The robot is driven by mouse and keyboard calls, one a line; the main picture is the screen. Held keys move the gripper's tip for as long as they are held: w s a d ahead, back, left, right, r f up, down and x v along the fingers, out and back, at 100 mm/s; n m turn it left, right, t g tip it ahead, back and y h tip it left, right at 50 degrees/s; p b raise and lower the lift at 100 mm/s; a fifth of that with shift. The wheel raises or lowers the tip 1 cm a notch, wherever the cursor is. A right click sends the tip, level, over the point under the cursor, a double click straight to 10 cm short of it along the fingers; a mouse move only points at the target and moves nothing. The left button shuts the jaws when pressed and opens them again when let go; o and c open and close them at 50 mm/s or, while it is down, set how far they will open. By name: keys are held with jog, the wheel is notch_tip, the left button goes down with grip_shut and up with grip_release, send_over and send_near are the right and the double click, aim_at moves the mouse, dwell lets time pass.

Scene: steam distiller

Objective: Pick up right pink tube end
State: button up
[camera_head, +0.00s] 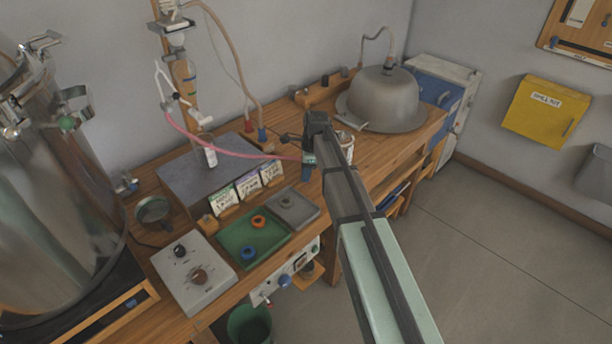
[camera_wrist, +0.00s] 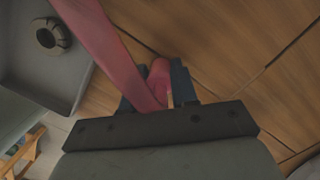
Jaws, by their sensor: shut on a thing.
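The pink tube (camera_head: 225,151) runs from the glass fitting on the wooden stand down to the right, to my gripper (camera_head: 306,170). In the wrist view the pink tube (camera_wrist: 107,45) crosses from the upper left to between the fingers, where its end (camera_wrist: 159,78) shows. My gripper (camera_wrist: 158,92) is shut on the tube end, with one dark finger on each side of it. It is over the wooden bench top (camera_wrist: 215,40); the gap to the bench cannot be judged. My arm hides part of the bench behind it.
A grey metal dome (camera_head: 383,98) stands at the back right. Small cards (camera_head: 247,184) stand in a row left of my gripper, with a green tray (camera_head: 252,238) and a grey tray (camera_head: 293,209) in front. A large glass vessel (camera_head: 60,170) stands at the left.

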grip_shut()
jog(key=shift+r, duration=0.1)
notch_tip(320, 180, up, 9)
jog(key=shift+w+r, duration=0.1)
jog(key=shift+r, duration=0.05)
jog(key=w+d+r, duration=0.2)
jog(key=d+r, duration=0.1)
jog(key=d, duration=0.1)
jog(key=w+d+r, duration=0.2)
jog(key=d+r, duration=0.2)
jog(key=w+d+r, duration=0.3)
jog(key=d+r, duration=0.1)
send_over(342, 132)
jog(key=shift+w+f, duration=0.15)
jog(key=shift+f, duration=1.9)
jog(key=shift+f, duration=0.3)
jog(key=shift+f, duration=0.55)
